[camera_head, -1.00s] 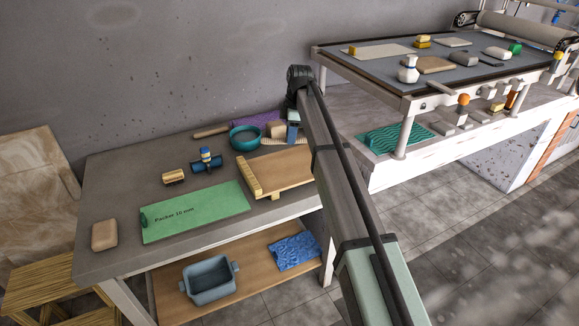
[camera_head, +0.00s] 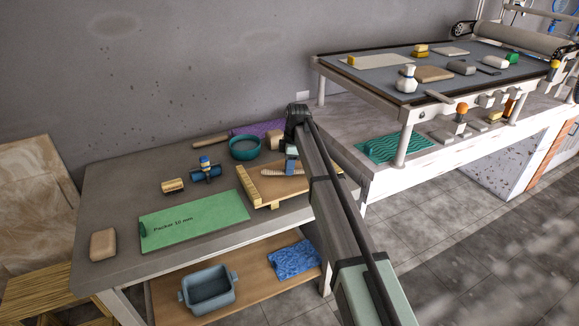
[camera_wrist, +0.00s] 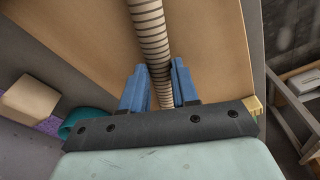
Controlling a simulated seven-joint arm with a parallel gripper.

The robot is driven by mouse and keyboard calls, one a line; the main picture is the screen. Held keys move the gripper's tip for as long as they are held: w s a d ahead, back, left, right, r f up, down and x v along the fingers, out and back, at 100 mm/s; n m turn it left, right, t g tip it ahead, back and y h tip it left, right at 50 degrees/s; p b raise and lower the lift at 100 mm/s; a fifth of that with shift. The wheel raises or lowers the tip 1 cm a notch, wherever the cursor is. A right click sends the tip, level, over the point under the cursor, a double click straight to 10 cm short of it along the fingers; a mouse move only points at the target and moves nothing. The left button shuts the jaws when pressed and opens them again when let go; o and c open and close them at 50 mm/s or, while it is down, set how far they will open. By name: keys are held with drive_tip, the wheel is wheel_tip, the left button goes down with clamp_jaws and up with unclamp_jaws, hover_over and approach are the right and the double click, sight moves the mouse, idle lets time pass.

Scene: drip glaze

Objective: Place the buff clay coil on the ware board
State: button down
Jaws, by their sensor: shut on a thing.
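The buff clay coil (camera_wrist: 148,30) is a ribbed, pale rod in the wrist view, running between the blue fingers of my gripper (camera_wrist: 160,85). My gripper is shut on it. In the head view my gripper (camera_head: 290,167) is over the back part of the ware board, and the coil (camera_head: 272,172) sticks out to its left. The ware board (camera_head: 268,190) is a tan wooden board with a light strip along its left edge, and it fills much of the wrist view (camera_wrist: 85,35). I cannot tell whether the coil touches the board.
A teal bowl (camera_head: 244,149), a beige block (camera_head: 274,139) and a purple mat (camera_head: 250,131) are behind the board. A green mat (camera_head: 195,220) lies to its left. A blue tool (camera_head: 205,172) and a small tan roll (camera_head: 173,186) lie farther back left.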

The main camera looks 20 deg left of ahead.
drive_tip(key=shift+f, duration=0.3)
drive_tip(key=c, duration=0.8)
unclamp_jaws()
drive_tip(key=shift+c, duration=0.2)
wheel_tip(320, 180, up, 12)
drive_tip(key=d, duration=0.1)
drive_tip(key=shift+w+d+r, duration=0.15)
drive_tip(key=shift+w+d, duration=0.05)
drive_tip(key=shift+w, duration=0.05)
